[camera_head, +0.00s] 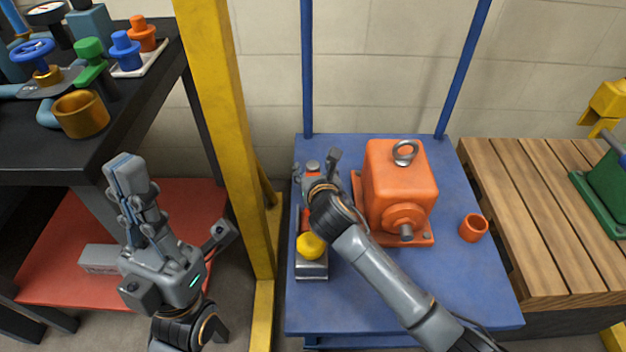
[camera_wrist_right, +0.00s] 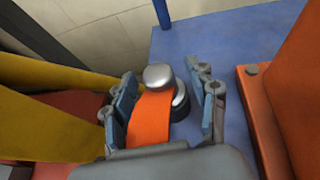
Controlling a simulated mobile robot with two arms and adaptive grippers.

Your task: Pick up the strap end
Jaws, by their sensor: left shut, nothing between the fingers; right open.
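The orange strap (camera_wrist_right: 151,118) lies between the two fingers of my right gripper (camera_wrist_right: 164,84) in the right wrist view. A rounded grey piece (camera_wrist_right: 158,76) sits at the strap's far end, near the fingertips. My right gripper is open, with a finger on either side of the strap. In the head view, my right gripper (camera_head: 312,180) is over the left side of the blue cart and hides most of the strap. My left gripper (camera_head: 128,168) is shut and empty, pointing up, left of the yellow post.
An orange motor (camera_head: 398,180) with a lifting ring stands on the blue cart (camera_head: 470,290), right of my right gripper. A yellow post (camera_head: 222,110) stands between my left gripper and the cart.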

